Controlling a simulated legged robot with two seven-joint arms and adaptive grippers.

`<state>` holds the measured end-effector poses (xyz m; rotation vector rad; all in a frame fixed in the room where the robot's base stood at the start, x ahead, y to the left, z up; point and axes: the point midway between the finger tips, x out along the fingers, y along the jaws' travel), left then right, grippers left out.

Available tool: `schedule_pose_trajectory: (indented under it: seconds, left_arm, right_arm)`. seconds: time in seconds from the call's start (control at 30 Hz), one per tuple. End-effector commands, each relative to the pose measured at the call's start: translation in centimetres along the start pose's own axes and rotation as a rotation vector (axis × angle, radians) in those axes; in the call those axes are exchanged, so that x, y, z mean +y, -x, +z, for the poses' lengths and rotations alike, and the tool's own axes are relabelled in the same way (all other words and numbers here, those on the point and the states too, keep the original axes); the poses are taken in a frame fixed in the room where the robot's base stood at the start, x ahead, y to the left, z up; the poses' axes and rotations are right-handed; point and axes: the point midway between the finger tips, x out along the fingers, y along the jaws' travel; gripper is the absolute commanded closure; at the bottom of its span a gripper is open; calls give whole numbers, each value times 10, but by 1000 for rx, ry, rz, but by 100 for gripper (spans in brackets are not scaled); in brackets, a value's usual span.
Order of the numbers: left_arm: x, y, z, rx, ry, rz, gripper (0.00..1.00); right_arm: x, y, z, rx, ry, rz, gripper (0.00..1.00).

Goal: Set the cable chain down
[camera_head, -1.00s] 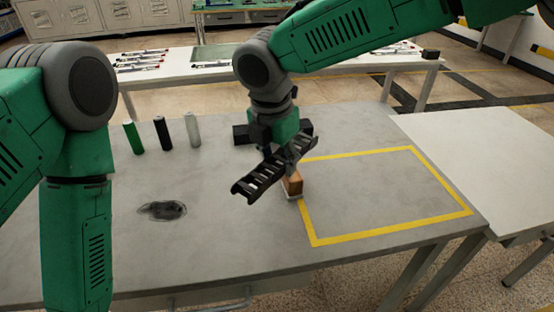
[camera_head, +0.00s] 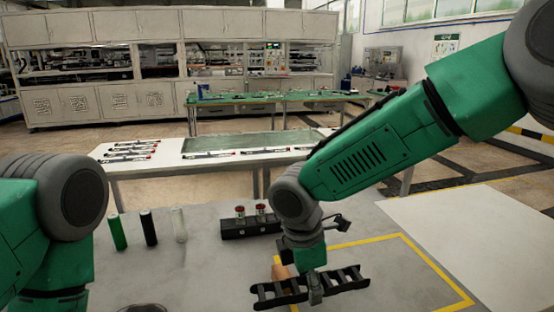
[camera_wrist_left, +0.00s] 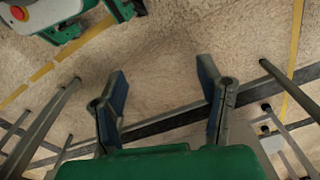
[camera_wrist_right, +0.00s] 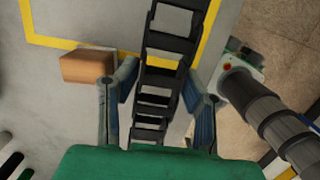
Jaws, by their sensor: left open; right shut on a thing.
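The cable chain (camera_head: 346,277) is a black ladder-like strip. My right gripper (camera_head: 315,290) is shut on it near its middle, and the chain lies across the fingers. In the right wrist view the chain (camera_wrist_right: 168,45) runs between the two fingers (camera_wrist_right: 160,90). It appears over the left part of the yellow outline (camera_head: 420,252) on the grey table; its height above the table is hard to tell. My left gripper (camera_wrist_left: 163,80) is open and empty, with floor below it in the left wrist view.
A brown block (camera_head: 279,271) stands just behind the chain. A black holder (camera_head: 238,230) with two red-topped pieces is farther back. Green (camera_head: 117,232), black (camera_head: 149,228) and white (camera_head: 179,224) cylinders stand at left. The outline's right part is clear.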

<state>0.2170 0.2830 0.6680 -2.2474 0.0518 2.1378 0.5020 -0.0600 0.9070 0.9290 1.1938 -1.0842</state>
Motion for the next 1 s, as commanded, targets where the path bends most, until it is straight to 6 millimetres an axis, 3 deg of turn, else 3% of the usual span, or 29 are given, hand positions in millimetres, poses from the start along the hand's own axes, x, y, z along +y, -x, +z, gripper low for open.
schedule_pose_trajectory:
  seconds: [0.3, 0.6, 0.8, 1.0]
  left_arm:
    - [0, 0, 0, -1, 0, 0, 40]
    - [0, 0, 0, -1, 0, 0, 40]
    - [0, 0, 0, -1, 0, 0, 40]
    - [0, 0, 0, -1, 0, 0, 40]
  right_arm:
    - [-64, -50, 73, 0, -861, -132, 96]
    - [-126, -78, 116, 0, -1563, -237, 96]
    - [-144, -85, 126, -1, -1770, -266, 96]
    - [-146, -86, 127, -1, -1802, -266, 96]
